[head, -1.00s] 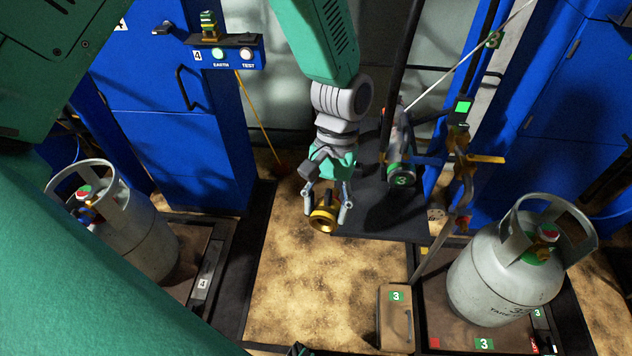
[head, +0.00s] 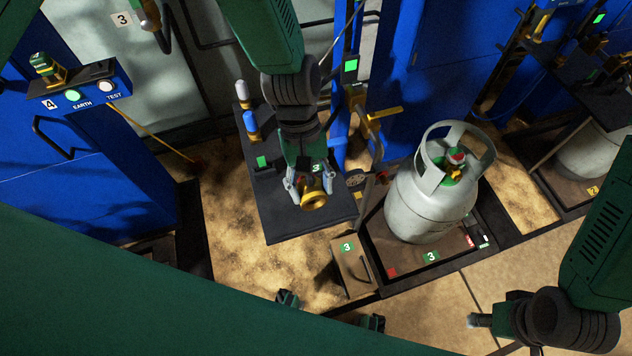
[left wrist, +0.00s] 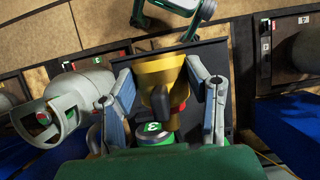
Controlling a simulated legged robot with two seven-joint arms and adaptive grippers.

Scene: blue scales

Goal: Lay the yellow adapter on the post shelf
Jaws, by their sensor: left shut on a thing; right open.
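The yellow adapter (head: 314,201), brass-coloured with a flared round end, is in my left gripper (head: 305,190). In the left wrist view the adapter (left wrist: 158,72) sits between both fingers of this gripper (left wrist: 165,85). The gripper holds it over a dark flat shelf (head: 280,228) beside station 3. The gap between adapter and shelf cannot be judged. The shelf's middle is hidden by my left arm. My right gripper (head: 485,320) is at the lower right, open and empty, seen side-on.
A grey gas cylinder (head: 430,200) stands right, behind a small box marked 3 (head: 352,268). A post with valves (head: 375,135) rises close right of my left gripper. Tan floor (head: 235,215) is clear left.

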